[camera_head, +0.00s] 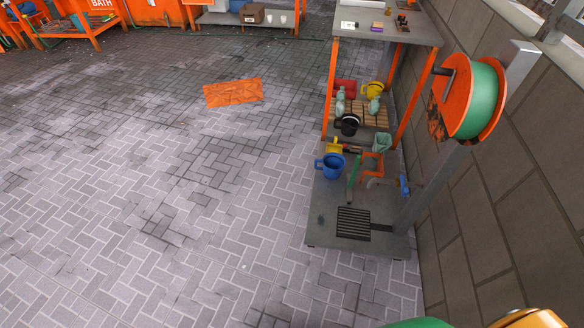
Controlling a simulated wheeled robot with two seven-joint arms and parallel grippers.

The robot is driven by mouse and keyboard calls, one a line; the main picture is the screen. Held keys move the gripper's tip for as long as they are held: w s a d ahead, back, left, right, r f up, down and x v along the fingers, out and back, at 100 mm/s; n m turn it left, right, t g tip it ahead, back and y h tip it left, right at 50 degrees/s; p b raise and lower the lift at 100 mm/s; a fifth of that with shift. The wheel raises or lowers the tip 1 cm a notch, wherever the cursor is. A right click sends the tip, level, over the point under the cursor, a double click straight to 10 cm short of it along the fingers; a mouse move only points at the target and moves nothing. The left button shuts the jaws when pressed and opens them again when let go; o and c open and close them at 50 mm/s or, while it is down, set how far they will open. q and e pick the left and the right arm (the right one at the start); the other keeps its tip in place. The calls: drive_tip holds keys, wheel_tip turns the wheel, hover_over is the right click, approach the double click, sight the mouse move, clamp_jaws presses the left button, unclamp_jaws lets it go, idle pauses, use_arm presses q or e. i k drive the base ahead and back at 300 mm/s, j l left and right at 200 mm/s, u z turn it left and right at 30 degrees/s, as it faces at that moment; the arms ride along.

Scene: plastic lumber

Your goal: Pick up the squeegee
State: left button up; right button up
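I cannot make out the squeegee for certain. On the low grey platform (325,222) of the shelf unit at the right, a green upright piece (353,180) stands beside a blue mug (330,166). An orange frame-like piece (372,165) is just right of it, and a small blue item (404,186) is at the platform's right side. A black ribbed flat piece with a handle-like bar (353,223) lies near the front; any of these is too small to name surely. Neither of my grippers is in view.
An orange and green hose reel (470,98) on a grey post stands by the block wall (480,210). The shelf's top (395,32) holds small items. An orange flat panel (233,92) lies on the paving. Orange racks (97,30) are far left.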

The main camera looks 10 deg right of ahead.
sight(353, 175)
drive_tip(key=i+j+u, duration=0.2)
drive_tip(key=i, duration=0.3)
drive_tip(key=i+j+u, duration=0.15)
drive_tip(key=i+j, duration=0.2)
drive_tip(key=i, duration=0.15)
drive_tip(key=i+j+u, duration=0.2)
drive_tip(key=i, duration=0.3)
drive_tip(key=i+z, duration=0.25)
drive_tip(key=z, duration=0.15)
drive_tip(key=i+z, duration=0.25)
drive_tip(key=z, duration=0.15)
drive_tip(key=i+z, duration=0.25)
drive_tip(key=z, duration=0.15)
drive_tip(key=i+j+z, duration=0.2)
drive_tip(key=z, duration=0.15)
